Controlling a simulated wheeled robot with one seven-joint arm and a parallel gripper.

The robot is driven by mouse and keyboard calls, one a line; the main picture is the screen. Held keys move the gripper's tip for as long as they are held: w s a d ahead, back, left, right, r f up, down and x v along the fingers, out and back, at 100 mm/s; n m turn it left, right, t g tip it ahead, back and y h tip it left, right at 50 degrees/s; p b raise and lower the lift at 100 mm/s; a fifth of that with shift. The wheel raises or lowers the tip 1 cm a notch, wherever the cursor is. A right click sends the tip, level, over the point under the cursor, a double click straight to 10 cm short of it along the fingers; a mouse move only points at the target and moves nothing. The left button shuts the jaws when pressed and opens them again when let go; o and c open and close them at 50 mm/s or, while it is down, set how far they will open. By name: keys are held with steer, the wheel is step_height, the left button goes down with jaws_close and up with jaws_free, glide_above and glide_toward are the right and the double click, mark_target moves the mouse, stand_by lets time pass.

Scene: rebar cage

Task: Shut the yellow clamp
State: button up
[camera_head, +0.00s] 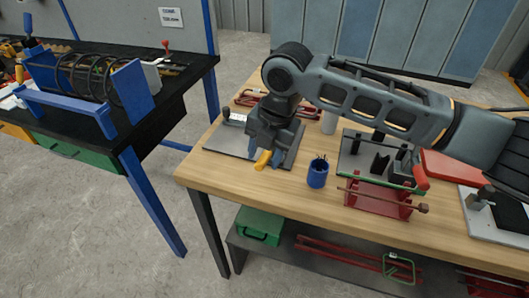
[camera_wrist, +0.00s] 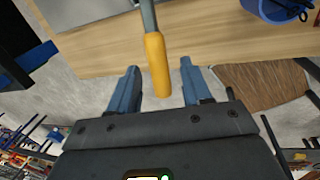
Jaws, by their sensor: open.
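The yellow clamp's handle (camera_head: 263,160) shows in the head view just below my gripper, at the left front of the wooden table. In the wrist view the yellow handle (camera_wrist: 157,64) hangs on a grey metal lever (camera_wrist: 148,16) and lies between my fingers. My gripper (camera_wrist: 159,84) is open, with a blue finger on each side of the handle and visible gaps. In the head view my gripper (camera_head: 268,148) hides most of the clamp's body. The grey plate (camera_head: 289,158) under it shows partly.
A blue cup (camera_head: 318,172) with thin tools stands to the right. A red-barred fixture (camera_head: 377,200) and a grey plate with black blocks (camera_head: 358,158) lie further right. The table's front edge is close to the gripper. A black workbench (camera_head: 150,88) stands at left.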

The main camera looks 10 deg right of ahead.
steer(key=shift+a+f, duration=0.1)
steer(key=shift+f, duration=0.35)
steer(key=shift+c, duration=0.3)
jaws_close()
